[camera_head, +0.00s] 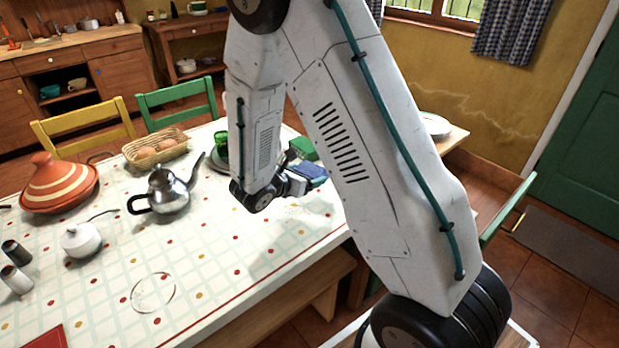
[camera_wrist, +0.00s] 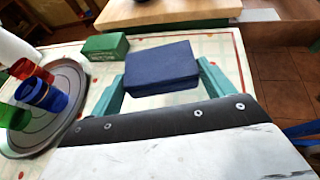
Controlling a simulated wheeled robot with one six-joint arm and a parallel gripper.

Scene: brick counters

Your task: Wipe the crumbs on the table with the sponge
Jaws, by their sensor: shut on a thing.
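A blue sponge (camera_wrist: 162,66) is between the two teal fingers of my gripper (camera_wrist: 163,82) in the wrist view. My gripper is shut on it. In the head view the blue sponge (camera_head: 312,170) shows at the far right part of the table, partly hidden by my arm. The table (camera_head: 225,258) has a pale checked cloth with coloured dots. Faint specks that look like crumbs (camera_head: 300,211) lie on the cloth near my gripper. A thin brownish ring mark (camera_head: 153,292) is on the cloth at the front.
A green block (camera_wrist: 105,47) lies beside the sponge. A round grey tray (camera_wrist: 66,105) holds red, blue and green cups. A silver teapot (camera_head: 165,193), white sugar pot (camera_head: 82,240), striped tagine (camera_head: 58,185) and egg basket (camera_head: 156,148) stand further left. The cloth's front middle is mostly clear.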

